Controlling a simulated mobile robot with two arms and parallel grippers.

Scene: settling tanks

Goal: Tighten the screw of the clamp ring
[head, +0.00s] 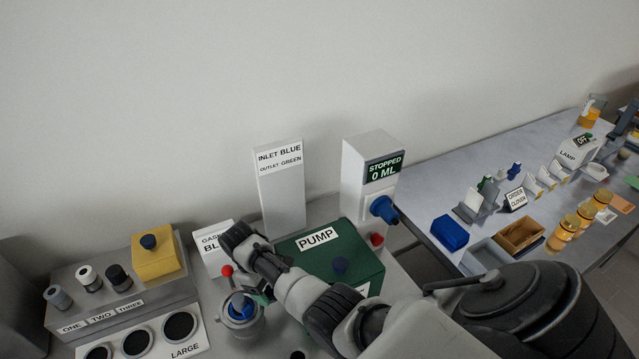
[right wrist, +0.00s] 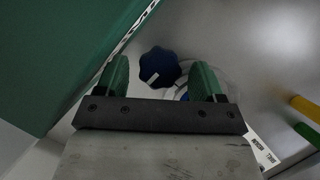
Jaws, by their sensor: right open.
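My right gripper (head: 262,296) reaches in from the right, over the grey clamp ring (head: 256,323) beside the pump. In the right wrist view, its green fingers are open and apart (right wrist: 160,72). A dark blue lobed knob (right wrist: 158,66) with a white mark lies between and just beyond the fingertips; it looks like the ring's screw. No grip on it shows. In the head view, blue parts (head: 238,305) show at the ring, partly hidden by the gripper. My left gripper is not in view.
The green pump box (head: 316,262) stands right behind my gripper. A red ball-topped lever (head: 227,271) rises close to its left. A grey block with several plugs (head: 120,308) stands at the left. A second table (head: 430,175) with trays and bottles is at the right.

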